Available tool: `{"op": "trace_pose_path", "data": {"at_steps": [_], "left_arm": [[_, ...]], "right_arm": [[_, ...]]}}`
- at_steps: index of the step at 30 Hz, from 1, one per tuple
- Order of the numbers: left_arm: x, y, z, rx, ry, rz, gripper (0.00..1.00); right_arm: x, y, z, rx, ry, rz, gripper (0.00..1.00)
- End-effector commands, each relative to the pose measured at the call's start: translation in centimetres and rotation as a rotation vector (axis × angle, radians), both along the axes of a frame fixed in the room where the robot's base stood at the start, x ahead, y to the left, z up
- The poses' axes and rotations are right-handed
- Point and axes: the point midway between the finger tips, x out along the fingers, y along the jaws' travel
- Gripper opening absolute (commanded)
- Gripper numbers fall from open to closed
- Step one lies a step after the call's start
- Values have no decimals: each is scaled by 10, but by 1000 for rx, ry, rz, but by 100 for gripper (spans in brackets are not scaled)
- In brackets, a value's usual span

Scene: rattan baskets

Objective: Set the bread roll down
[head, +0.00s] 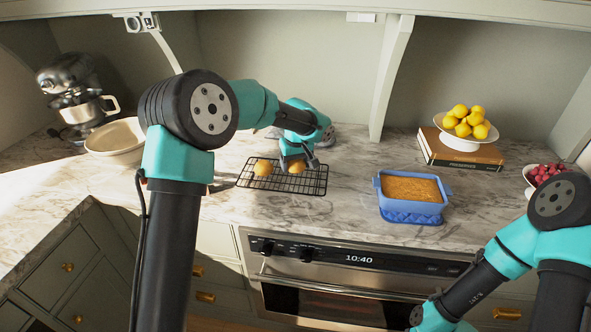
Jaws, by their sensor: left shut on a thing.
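Two round golden bread rolls show at a black wire cooling rack (285,187) on the marble counter. One roll (262,168) sits on the left part of the rack. The other roll (297,168) is at my left gripper (298,163), which points down over the rack and is shut on it. The fingers partly hide this roll. I cannot tell whether it touches the wires. My right arm comes in at the lower right, and its gripper is below the picture's edge.
A blue dish (411,206) with a golden bake stands right of the rack. Lemons (467,121) fill a white bowl on books (455,148). A pale bowl (115,138) and a stand mixer (72,85) are at left. Bare counter lies between rack and dish.

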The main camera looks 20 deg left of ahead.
Motion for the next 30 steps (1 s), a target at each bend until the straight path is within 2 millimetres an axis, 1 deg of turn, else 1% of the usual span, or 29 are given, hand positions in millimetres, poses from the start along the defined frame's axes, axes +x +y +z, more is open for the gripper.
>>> {"op": "trace_pose_path", "data": {"at_steps": [1,3,12,16,21,24,30], "left_arm": [[5,1,-1,0,0,2,55],[8,3,-1,1,0,1,55],[9,3,-1,1,1,0,55],[15,4,-2,0,0,1,55],[14,4,-26,0,4,0,55],[15,4,-34,0,1,0,55],[15,4,-36,0,0,0,55]], "right_arm": [[0,0,0,0,0,0,0],[0,0,0,0,0,0,0],[0,0,0,0,0,0,0],[0,0,0,0,0,0,0],[0,0,0,0,0,0,0],[0,0,0,0,0,0,0],[0,0,0,0,0,0,0]]}}
